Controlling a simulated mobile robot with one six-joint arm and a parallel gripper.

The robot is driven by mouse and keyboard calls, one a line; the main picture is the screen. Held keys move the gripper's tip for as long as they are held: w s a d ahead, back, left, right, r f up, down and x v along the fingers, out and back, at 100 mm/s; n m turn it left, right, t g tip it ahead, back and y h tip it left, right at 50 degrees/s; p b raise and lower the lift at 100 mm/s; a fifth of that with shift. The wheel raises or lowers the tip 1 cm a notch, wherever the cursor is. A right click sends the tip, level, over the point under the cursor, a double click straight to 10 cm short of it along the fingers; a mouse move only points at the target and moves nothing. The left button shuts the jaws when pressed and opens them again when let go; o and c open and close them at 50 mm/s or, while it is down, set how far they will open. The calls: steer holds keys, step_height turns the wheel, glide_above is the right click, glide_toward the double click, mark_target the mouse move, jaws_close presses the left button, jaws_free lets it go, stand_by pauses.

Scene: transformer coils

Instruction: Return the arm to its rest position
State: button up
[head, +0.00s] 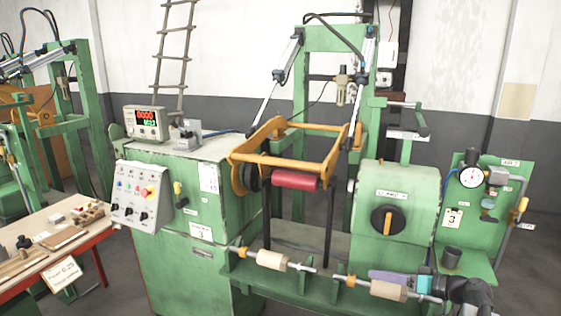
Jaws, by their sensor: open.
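My gripper (376,276) is at the lower right, in front of the green coil-winding machine (225,262). It points left, close to the right wooden roller (388,291) on the machine's front rod, and overlaps it in the picture. I cannot tell whether it touches the roller. The gripper is open, and I see nothing held in it. My dark wrist, with a teal ring, reaches in from the bottom right corner. The rest of my arm is out of view.
A yellow frame (290,162) with a red roller (296,180) stands above the rod. A second wooden roller (271,259) sits further left. A gauge panel (505,192) stands at the right. A work table (35,270) with small parts is at the left.

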steer(key=s+a+f+g+b, duration=0.1)
steer(key=s+a+f+g, duration=0.1)
steer(key=a+f, duration=0.6)
steer(key=s+a+f+g+b, duration=0.1)
steer(key=s+a+f+g, duration=0.2)
steer(key=a+f, duration=0.55)
steer(key=s+a+f+g+h+b, duration=0.1)
steer(key=s+a+f+g, duration=0.15)
steer(key=s+f, duration=0.45)
steer(key=s+a+f+g, duration=0.2)
steer(key=s+a+f, duration=0.2)
steer(key=f, duration=0.8)
steer(key=s+f+g+h+b, duration=0.1)
steer(key=s+f+g+h, duration=0.4)
steer(key=s+f, duration=1.1)
steer(key=s+d+m+h, duration=0.3)
steer(key=s+d, duration=0.3)
steer(key=d, duration=0.2)
steer(key=shift+f+g+h, duration=0.35)
steer(key=shift+f+h, duration=0.1)
steer(key=shift+h, duration=0.25)
steer(key=shift+c, duration=0.5)
